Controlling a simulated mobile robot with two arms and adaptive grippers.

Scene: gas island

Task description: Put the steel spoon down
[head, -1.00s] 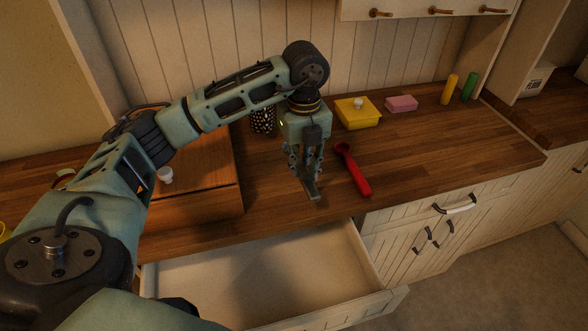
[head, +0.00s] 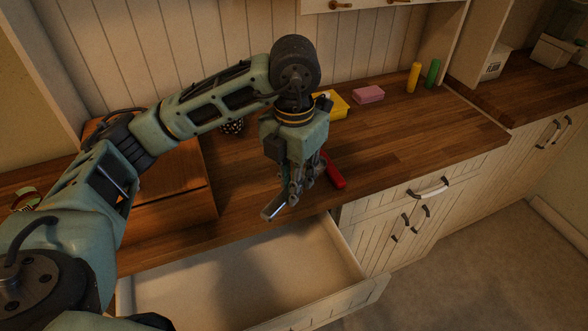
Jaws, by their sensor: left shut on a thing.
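The steel spoon (head: 274,208) shows as a short grey metal piece at the fingertips of my left gripper (head: 297,188). The gripper points down and is shut on it; the fingers hide the rest of the spoon. The gripper and spoon are in front of the wooden counter's front edge as seen from the head, near the back of an open drawer (head: 345,246). I cannot tell exactly how high the spoon is. My right gripper is not in view.
A red utensil (head: 335,175) lies on the counter (head: 400,135), partly behind the gripper. A yellow box (head: 340,106), a pink sponge (head: 369,94), and yellow (head: 413,77) and green (head: 433,73) cylinders stand farther back. A wooden box (head: 170,205) is left. The drawer looks empty.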

